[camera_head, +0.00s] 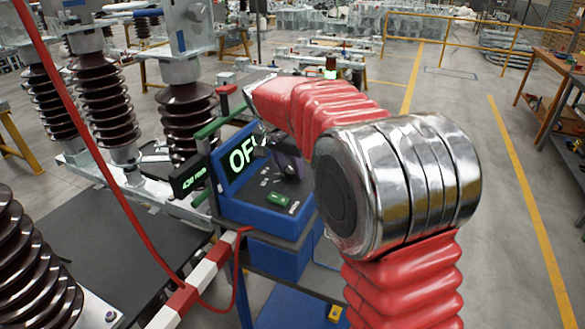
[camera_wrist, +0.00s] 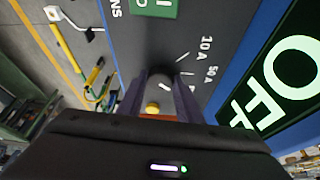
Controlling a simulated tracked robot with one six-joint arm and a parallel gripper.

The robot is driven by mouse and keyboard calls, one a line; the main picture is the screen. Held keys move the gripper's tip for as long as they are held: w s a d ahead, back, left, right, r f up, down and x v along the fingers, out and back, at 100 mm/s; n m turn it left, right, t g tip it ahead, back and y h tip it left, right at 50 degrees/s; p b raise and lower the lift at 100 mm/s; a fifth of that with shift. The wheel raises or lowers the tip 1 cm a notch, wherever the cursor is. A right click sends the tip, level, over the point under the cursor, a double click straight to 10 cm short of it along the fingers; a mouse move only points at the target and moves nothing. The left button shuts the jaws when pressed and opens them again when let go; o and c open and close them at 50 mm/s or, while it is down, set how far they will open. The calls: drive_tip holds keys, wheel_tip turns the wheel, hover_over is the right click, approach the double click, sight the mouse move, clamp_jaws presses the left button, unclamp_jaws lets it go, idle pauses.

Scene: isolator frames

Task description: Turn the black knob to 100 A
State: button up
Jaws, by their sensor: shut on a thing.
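The black knob (camera_wrist: 160,72) sits on the dark panel of the blue test box. In the wrist view my gripper (camera_wrist: 161,84) has its two purple fingers on either side of the knob, shut on it. The scale beside the knob shows tick marks and the labels "10 A" (camera_wrist: 206,48) and "50 A" (camera_wrist: 211,76). No 100 A label is readable; the right finger covers part of the scale. In the head view the blue test box (camera_head: 262,212) stands below my gripper (camera_head: 290,163), and my arm hides the knob.
A small black readout (camera_head: 190,177) stands left of the box. Brown insulators (camera_head: 100,100) crowd the left. A red cable (camera_head: 95,160) crosses the left side. Open floor (camera_head: 520,200) lies at right.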

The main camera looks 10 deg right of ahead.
drive_tip(key=shift+m, duration=0.6)
drive_tip(key=shift+d+h, duration=0.1)
drive_tip(key=shift+h, duration=0.2)
drive_tip(key=o, duration=1)
drive_tip(key=shift+o, duration=0.2)
drive_tip(key=shift+r+g, duration=0.1)
drive_tip(key=shift+g, duration=0.2)
drive_tip(key=v, duration=1.3)
drive_tip(key=shift+r, duration=0.25)
drive_tip(key=shift+s, duration=0.1)
